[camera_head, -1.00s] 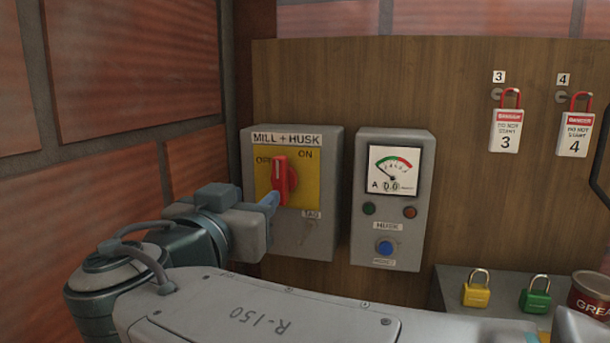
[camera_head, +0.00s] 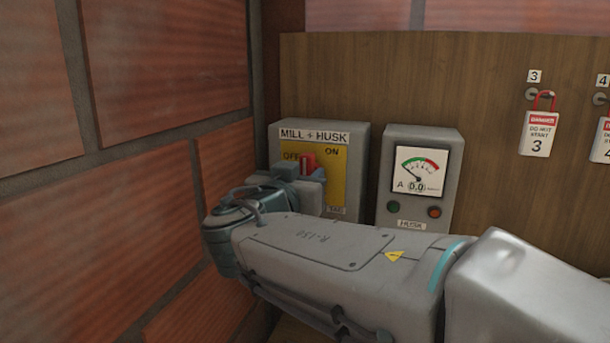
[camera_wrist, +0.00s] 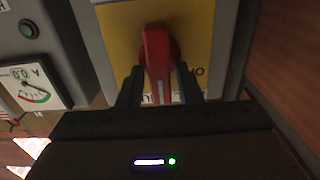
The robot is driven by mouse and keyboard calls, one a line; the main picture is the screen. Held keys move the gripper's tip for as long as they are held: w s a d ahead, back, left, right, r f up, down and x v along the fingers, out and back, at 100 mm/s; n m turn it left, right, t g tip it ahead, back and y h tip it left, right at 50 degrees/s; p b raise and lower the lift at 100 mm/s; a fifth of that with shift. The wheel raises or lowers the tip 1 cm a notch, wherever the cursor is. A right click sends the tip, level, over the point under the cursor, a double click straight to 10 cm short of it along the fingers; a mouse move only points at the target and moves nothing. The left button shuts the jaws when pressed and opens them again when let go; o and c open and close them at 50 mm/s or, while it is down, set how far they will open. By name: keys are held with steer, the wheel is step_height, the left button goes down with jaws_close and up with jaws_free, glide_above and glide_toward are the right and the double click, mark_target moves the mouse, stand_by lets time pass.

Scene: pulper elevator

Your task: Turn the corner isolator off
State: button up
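The isolator is a grey box (camera_head: 362,160) labelled MILL + HUSK, on the wooden board beside the brick corner. Its yellow plate (camera_head: 338,175) carries OFF at left and ON at right. The red handle (camera_head: 308,160) shows partly above my wrist in the head view; its exact setting is hard to tell. In the wrist view the red handle (camera_wrist: 158,60) stands between the two dark fingers of my gripper (camera_wrist: 160,88). The fingers are apart, one on each side, with narrow gaps seeming to show.
A grey meter box (camera_head: 420,180) labelled HUSK stands close right of the isolator, its display reading 0.0. Red padlocks with danger tags (camera_head: 538,133) hang further right. The brick wall (camera_head: 160,120) is close on the left of my arm.

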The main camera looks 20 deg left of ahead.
jaws_close()
steer(key=shift+f+b, duration=0.1)
steer(key=shift+b, duration=0.45)
steer(key=n+b, duration=0.2)
steer(key=n, duration=0.4)
steer(key=n+b, duration=0.3)
steer(key=n, duration=0.3)
steer(key=a+f+n+b, duration=0.1)
steer(key=n+b, duration=0.2)
steer(key=n, duration=0.2)
steer(key=shift+a+n, duration=0.1)
steer(key=shift+n, duration=0.3)
steer(key=shift+o, duration=1.8)
jaws_free()
